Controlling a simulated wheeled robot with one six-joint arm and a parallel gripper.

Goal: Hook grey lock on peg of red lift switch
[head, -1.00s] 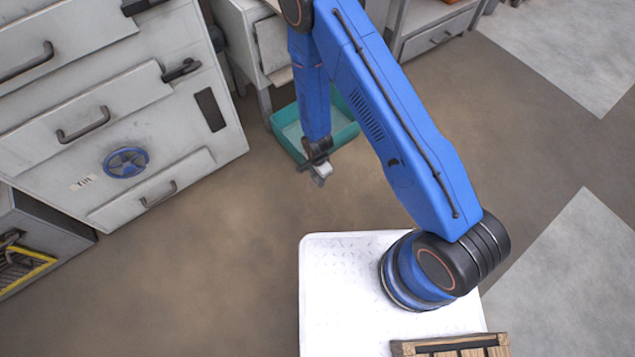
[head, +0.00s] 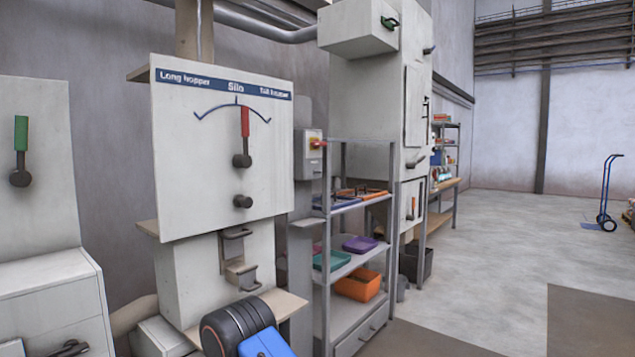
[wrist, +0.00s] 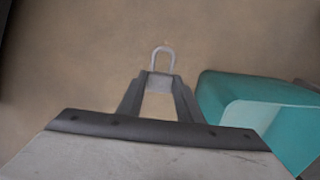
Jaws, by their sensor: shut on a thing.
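The grey lock (wrist: 160,81) is in the wrist view, its pale U-shaped shackle pointing away from me, above the brown floor. My gripper (wrist: 158,88) is shut on the lock's body. My gripper and the lock are outside the head view.
A teal bin (wrist: 250,105) stands on the floor right of my gripper. A silo panel (head: 200,140) with a red-handled lever (head: 244,135) stands left of the shelf rack (head: 350,260). A green-handled lever (head: 20,150) is at far left. Open floor (head: 500,265) lies right.

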